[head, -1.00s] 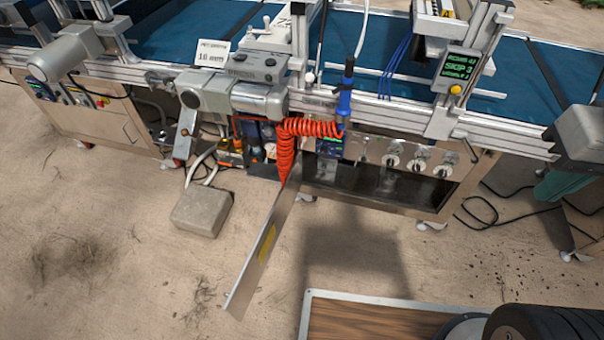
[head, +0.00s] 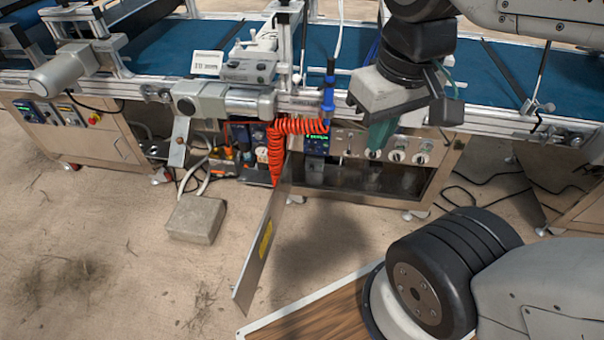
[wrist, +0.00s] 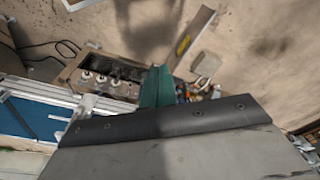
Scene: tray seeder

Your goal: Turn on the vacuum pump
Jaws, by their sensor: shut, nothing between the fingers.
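The control panel (head: 409,147) is on the front of the seeder's right cabinet, below the blue belt. White round knobs (head: 397,156) sit on it in a row, and they also show in the wrist view (wrist: 101,79). A small blue box with a lit display (head: 317,142) is at the panel's left end. I cannot tell which control belongs to the vacuum pump, and no label is readable. My gripper (head: 380,140) has green fingers, shut and empty, in front of the panel, covering part of the knob row. The fingers also show in the wrist view (wrist: 156,88).
A coiled red air hose with a blue handle (head: 328,95) hangs left of the panel. A long metal plate (head: 262,245) leans out from the cabinet. A grey block (head: 195,219) lies on the floor. Black cables (head: 480,185) lie at right.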

